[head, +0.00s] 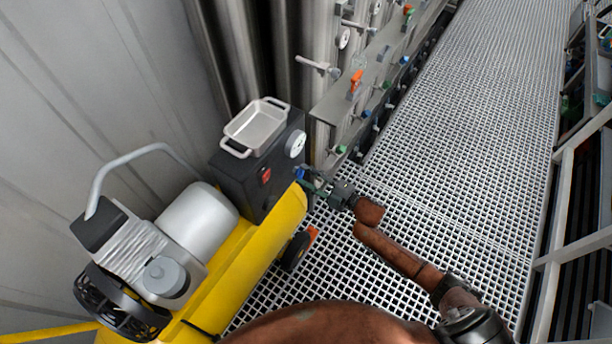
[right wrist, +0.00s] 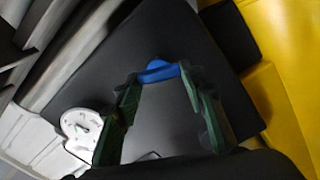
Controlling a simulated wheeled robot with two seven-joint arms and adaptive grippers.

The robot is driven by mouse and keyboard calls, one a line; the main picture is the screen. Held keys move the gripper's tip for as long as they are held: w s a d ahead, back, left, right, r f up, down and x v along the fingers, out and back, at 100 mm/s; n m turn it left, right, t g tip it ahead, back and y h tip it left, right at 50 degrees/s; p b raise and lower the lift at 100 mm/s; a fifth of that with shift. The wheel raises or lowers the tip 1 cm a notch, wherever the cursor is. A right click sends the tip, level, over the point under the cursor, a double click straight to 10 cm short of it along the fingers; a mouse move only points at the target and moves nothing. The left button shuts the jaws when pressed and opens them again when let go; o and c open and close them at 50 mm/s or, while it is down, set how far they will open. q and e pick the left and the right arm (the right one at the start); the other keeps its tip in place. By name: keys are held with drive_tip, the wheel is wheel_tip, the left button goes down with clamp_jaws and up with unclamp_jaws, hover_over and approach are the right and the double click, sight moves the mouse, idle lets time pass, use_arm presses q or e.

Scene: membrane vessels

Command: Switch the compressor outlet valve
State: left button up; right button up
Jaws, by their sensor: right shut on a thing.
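The compressor (head: 232,285) is a yellow tank with a grey motor, standing at the lower left in the head view. A black box (head: 235,180) sits at its far end. The valve body under the handle is hidden. My left gripper is not in view.
A metal tray (head: 255,128) sits on the black box, beside a white gauge (head: 295,145) and a red switch (head: 264,175). A grey panel with several valves, one with an orange handle (head: 356,80), stands behind. The grating floor (head: 450,160) to the right is clear.

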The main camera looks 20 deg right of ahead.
drive_tip(key=shift+f+n, duration=0.15)
drive_tip(key=shift+n, duration=1.45)
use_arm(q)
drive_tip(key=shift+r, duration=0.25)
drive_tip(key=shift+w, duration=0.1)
use_arm(e)
drive_tip(key=o, duration=0.7)
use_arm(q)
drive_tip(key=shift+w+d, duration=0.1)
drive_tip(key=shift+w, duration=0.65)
use_arm(e)
drive_tip(key=o, duration=0.5)
drive_tip(key=shift+c, duration=0.2)
